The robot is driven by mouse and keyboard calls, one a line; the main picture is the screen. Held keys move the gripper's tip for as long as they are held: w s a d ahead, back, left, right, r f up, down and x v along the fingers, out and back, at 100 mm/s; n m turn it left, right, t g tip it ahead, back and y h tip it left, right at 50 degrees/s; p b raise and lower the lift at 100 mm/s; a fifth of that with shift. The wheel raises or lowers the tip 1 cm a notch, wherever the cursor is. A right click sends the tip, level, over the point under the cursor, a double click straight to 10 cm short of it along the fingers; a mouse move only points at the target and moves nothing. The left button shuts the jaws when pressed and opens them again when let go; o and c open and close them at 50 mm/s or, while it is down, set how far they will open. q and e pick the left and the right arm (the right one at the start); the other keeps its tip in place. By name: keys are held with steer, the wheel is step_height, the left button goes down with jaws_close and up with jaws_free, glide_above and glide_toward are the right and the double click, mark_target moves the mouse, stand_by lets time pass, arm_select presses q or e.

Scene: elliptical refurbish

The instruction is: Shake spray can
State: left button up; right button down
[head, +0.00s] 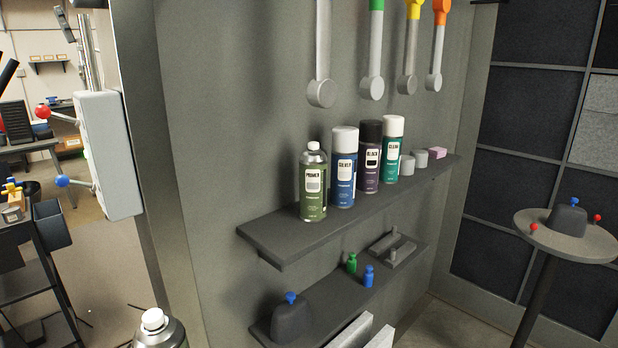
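Several spray cans stand upright in a row on the upper dark shelf. A green primer can (313,185) with a bare white nozzle is at the left end. Beside it are a blue can (343,170) with a white cap, a purple can (369,160) with a black cap, and a teal can (391,152) with a white cap. Another can (158,330) with a white nozzle and a grey metal top shows at the bottom edge, nearer to me. Its lower part is cut off, so what supports it is hidden. Neither of my grippers is in view.
The upper shelf (270,238) also bears small grey cylinders (420,159) and a pink block (437,153). The lower shelf (330,301) holds small green and blue bottles and a dark block. A round table (540,236) stands right. Grey-headed tools (321,92) hang above.

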mark_target(159, 337)
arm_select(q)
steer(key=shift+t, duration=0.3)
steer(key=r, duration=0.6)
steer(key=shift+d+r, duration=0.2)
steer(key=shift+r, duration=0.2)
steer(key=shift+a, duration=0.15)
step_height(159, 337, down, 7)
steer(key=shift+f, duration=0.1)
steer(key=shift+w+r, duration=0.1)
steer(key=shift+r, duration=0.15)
